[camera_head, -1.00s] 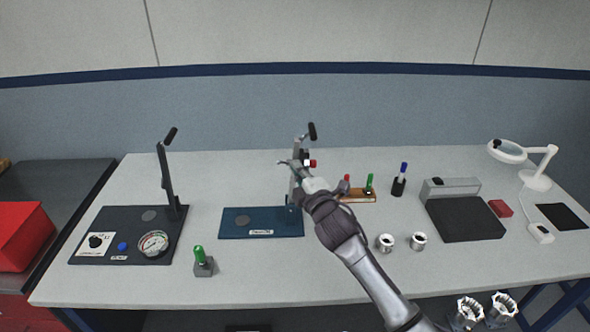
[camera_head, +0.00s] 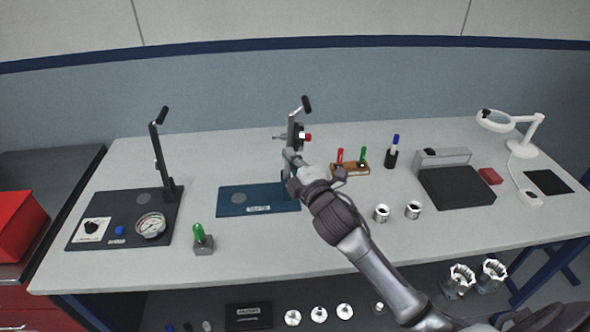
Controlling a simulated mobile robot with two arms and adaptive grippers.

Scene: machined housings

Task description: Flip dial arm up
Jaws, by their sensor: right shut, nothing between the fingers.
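A stand with a blue base plate (camera_head: 235,201) is at the middle of the bench. Its upright head (camera_head: 292,134) carries a raised lever with a black grip (camera_head: 306,104), a red knob (camera_head: 308,137) and a thin rod pointing left. I cannot tell which part is the dial arm. My right gripper (camera_head: 290,161) is shut and empty, in front of the stand's column just below the head; it hides much of the column. Whether it touches is unclear. My left gripper is not in view.
To the left stands a black-based fixture (camera_head: 82,233) with a gauge (camera_head: 151,226) and a tall lever (camera_head: 159,150). A green pin in a grey block (camera_head: 203,244) stands at the front. A wooden rack (camera_head: 350,170) and two metal rings (camera_head: 382,213) are to the right.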

